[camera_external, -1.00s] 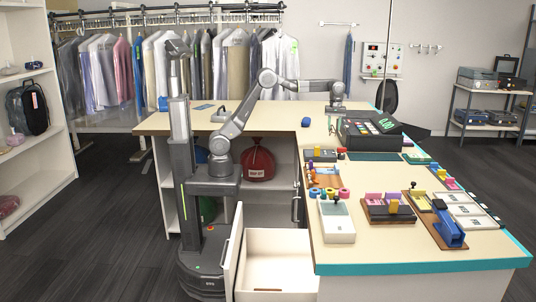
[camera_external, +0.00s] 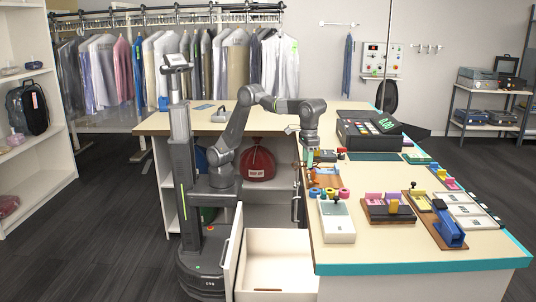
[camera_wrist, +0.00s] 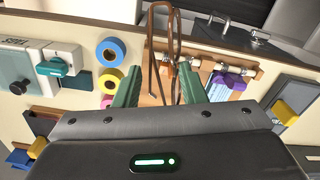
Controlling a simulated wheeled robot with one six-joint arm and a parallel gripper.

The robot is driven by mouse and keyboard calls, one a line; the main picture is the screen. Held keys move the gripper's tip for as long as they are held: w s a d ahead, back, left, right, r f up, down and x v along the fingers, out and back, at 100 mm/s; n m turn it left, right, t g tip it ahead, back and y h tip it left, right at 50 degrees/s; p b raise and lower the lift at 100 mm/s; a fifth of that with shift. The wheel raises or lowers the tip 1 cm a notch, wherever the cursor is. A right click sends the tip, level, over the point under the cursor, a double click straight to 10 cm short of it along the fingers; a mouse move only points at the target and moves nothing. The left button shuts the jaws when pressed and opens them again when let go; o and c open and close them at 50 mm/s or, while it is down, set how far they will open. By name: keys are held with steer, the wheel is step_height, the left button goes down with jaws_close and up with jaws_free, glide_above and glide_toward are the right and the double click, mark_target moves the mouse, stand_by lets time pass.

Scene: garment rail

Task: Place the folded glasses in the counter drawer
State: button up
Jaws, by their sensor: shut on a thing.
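The folded glasses (camera_wrist: 152,52) show in the wrist view as thin brown loops between my two green fingertips. My gripper (camera_wrist: 160,88) is shut on them, and they stick out beyond the fingers. In the external view my gripper (camera_external: 309,161) points down above the counter's left edge, near the tape rolls. The glasses are too thin to make out clearly there. The counter drawer (camera_external: 239,291) stands pulled open below the counter, to the lower left of my gripper.
Several tape rolls (camera_external: 329,193) and a white device (camera_external: 336,221) lie on the counter near my gripper. A cash register (camera_external: 369,131) stands behind to the right. A red bag (camera_external: 258,163) sits on the shelf under the counter.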

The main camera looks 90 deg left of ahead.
steer(key=s+d+f+m+b, duration=0.2)
steer(key=s+d+f+m, duration=0.1)
steer(key=s+d+f, duration=0.45)
steer(key=s+d+f+m+b, duration=0.1)
steer(key=s+d+f+m, duration=0.3)
steer(key=s+d, duration=0.55)
steer(key=shift+w+a+f+n+b, duration=0.15)
steer(key=shift+f+n+b, duration=0.4)
steer(key=shift+f, duration=4)
steer(key=shift+w+a+f+n+b, duration=0.2)
steer(key=shift+f+n, duration=0.6)
steer(key=shift+f, duration=3.7)
steer(key=shift+s+a+f+n+b, duration=0.1)
steer(key=shift+a+f+n+b, duration=0.4)
steer(key=shift+f, duration=4.05)
steer(key=shift+d+f, duration=0.1)
steer(key=shift+d, duration=0.15)
steer(key=o, duration=0.9)
steer(key=shift+o, duration=0.2)
